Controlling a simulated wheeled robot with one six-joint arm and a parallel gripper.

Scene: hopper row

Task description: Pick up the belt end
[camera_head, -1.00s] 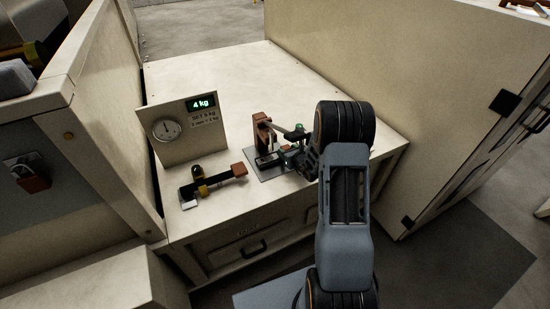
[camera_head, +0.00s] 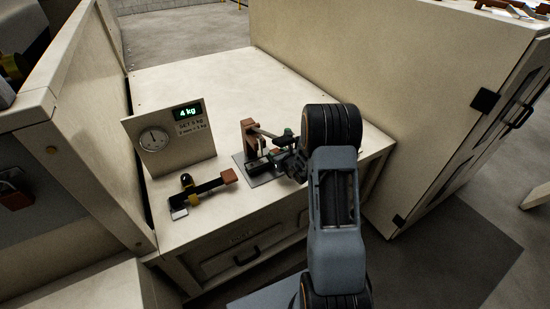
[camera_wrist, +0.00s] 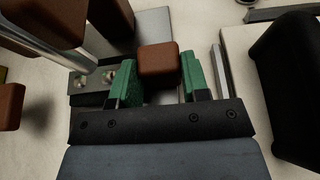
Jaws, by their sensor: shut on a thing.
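My gripper (camera_wrist: 158,74), with green finger pads, is shut on a brown block (camera_wrist: 158,59), with one pad on each side. I cannot tell for sure whether this block is the belt end. In the head view my gripper (camera_head: 290,160) is at the right side of a small fixture on a grey plate (camera_head: 264,180). The fixture has a brown post (camera_head: 249,137) and a slanting metal bar (camera_head: 268,134). My arm partly hides this spot in the head view.
A gauge panel (camera_head: 170,143) with a dial and a "4 kg" readout stands at the counter's left. In front of it lies a black bar (camera_head: 208,187) with a yellow piece and a brown end. The counter (camera_head: 220,82) behind is clear. A tall cabinet (camera_head: 400,90) stands right.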

